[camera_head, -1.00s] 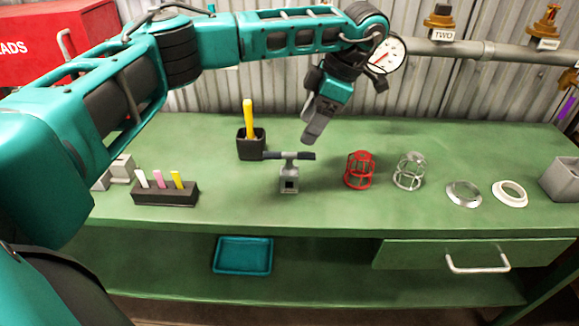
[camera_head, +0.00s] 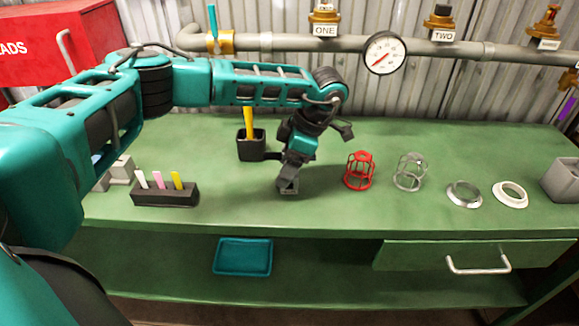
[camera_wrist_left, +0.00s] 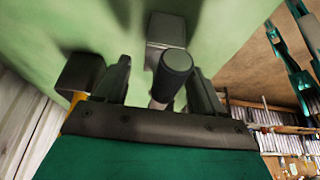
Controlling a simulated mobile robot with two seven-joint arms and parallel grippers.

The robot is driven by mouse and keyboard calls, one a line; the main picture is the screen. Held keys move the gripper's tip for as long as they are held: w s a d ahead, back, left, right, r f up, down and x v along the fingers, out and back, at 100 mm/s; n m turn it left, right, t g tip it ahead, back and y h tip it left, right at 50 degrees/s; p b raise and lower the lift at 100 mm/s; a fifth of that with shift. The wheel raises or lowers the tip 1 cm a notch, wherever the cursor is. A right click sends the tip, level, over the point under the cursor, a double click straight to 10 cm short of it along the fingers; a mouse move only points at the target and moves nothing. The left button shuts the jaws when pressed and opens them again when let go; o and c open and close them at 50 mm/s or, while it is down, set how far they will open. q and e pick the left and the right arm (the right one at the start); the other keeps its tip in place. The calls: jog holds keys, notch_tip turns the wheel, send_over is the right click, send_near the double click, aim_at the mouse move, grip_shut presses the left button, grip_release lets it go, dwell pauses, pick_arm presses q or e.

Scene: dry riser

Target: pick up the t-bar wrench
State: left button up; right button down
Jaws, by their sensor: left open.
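The t-bar wrench is mostly hidden behind my left gripper (camera_head: 290,172) in the head view. Only the left end of its dark crossbar (camera_head: 271,156) shows there. In the left wrist view a dark rounded end of the wrench (camera_wrist_left: 176,63), with a grey shaft, shows between the two fingers of my left gripper (camera_wrist_left: 160,84). The fingers are apart, one on each side; I cannot tell if either touches it. The grey holder (camera_wrist_left: 166,30) shows beyond the wrench. My right gripper is not in view.
On the green bench (camera_head: 400,212), a black cup (camera_head: 250,148) with a yellow-handled item stands close left of the gripper. A red cage (camera_head: 359,172) and a grey cage (camera_head: 409,172) stand to the right. A marker block (camera_head: 165,196) is at left. The front strip is clear.

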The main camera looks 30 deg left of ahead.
pick_arm(q)
grip_shut()
dwell(0.6)
